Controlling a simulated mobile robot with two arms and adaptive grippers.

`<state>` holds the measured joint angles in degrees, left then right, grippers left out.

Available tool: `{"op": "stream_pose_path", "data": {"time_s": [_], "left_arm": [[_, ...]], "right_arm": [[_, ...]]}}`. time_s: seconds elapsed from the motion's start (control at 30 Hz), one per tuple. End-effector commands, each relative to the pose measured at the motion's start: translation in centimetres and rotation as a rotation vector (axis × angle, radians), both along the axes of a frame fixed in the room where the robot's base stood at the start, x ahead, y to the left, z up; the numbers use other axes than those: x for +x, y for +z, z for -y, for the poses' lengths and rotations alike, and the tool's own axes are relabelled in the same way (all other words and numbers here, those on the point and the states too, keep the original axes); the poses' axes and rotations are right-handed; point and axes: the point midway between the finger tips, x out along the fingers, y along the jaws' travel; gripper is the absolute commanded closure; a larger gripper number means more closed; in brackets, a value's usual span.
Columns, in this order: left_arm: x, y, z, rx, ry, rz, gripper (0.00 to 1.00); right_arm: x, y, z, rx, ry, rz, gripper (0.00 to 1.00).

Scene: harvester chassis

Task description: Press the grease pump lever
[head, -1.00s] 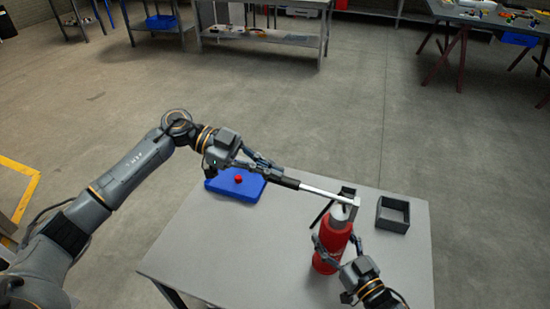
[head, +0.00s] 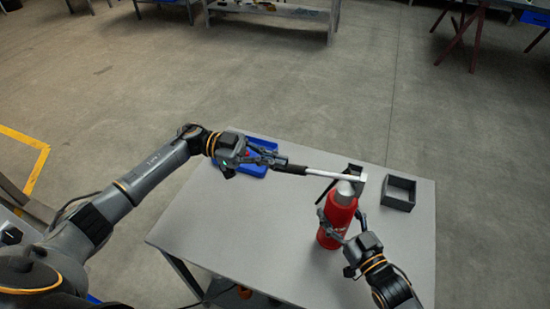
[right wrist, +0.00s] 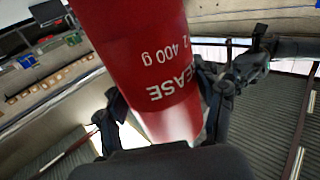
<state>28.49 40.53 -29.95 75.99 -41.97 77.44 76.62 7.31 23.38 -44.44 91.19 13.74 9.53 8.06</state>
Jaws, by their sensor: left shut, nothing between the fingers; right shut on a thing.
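The red grease pump (head: 336,221) stands upright on the table, with a grey metal head on top. Its lever (head: 325,175), a silver rod with a black grip, reaches left from the head and is nearly level in the head view. My left gripper (head: 279,161) is shut with nothing between its fingers, at the grip end of the lever; whether it touches the grip is unclear. My right gripper (head: 341,227) is shut around the red body. In the right wrist view its fingers flank the red body (right wrist: 150,60), which bears white lettering reading "400 g".
The grey table (head: 235,240) carries a dark open box (head: 398,192) right of the pump. A blue tray (head: 255,170) lies at its back left, partly behind my left gripper. A small dark item (head: 354,169) is behind the pump head. The table's front left is clear.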

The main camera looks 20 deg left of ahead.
Motion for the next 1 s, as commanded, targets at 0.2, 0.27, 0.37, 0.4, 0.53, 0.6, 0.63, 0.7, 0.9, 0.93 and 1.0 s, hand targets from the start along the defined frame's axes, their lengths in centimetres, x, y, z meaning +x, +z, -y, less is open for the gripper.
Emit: {"op": "stream_pose_path", "data": {"time_s": [0.2, 0.27, 0.37, 0.4, 0.53, 0.6, 0.63, 0.7, 0.9, 0.93, 1.0], "left_arm": [[-0.2, -0.6, -0.1, 0.016, 0.001, -0.011, 1.00], [-0.3, 0.0, -0.3, 0.015, 0.001, -0.009, 1.00], [-0.6, 1.7, -0.6, 0.013, 0.000, -0.005, 1.00], [-0.7, 2.5, -0.8, 0.011, 0.001, -0.003, 1.00], [-0.8, 3.6, -3.3, 0.010, 0.007, -0.007, 1.00], [-0.7, 3.7, -4.9, 0.008, 0.007, -0.005, 1.00], [-0.8, 3.8, -5.6, 0.008, 0.007, -0.005, 1.00], [-0.8, 3.9, -7.1, 0.005, 0.006, -0.005, 1.00], [-0.8, 4.2, -10.0, 0.001, 0.003, -0.002, 1.00], [-0.8, 4.2, -10.2, 0.002, 0.002, -0.001, 1.00], [-0.8, 4.2, -10.7, 0.001, 0.002, -0.001, 1.00]], "right_arm": [[-0.1, 0.1, -0.2, 0.010, 0.003, 0.000, 0.95], [-0.1, 0.1, -0.2, 0.010, 0.003, 0.000, 0.95], [-0.1, 0.1, -0.1, 0.011, 0.003, 0.000, 0.95], [-0.1, 0.1, -0.1, 0.010, 0.002, -0.001, 0.95], [-0.1, 0.1, -0.1, 0.009, 0.002, 0.000, 0.95], [-0.1, 0.1, -0.1, 0.009, 0.002, 0.000, 0.95], [-0.1, 0.1, -0.1, 0.009, 0.002, -0.001, 0.95], [-0.1, 0.1, -0.1, 0.008, 0.002, 0.000, 0.95], [-0.1, 0.1, -0.1, 0.007, 0.002, 0.000, 0.95], [0.0, 0.1, -0.1, 0.007, 0.001, 0.000, 0.95], [0.0, 0.1, -0.1, 0.007, 0.001, 0.000, 0.95]]}}
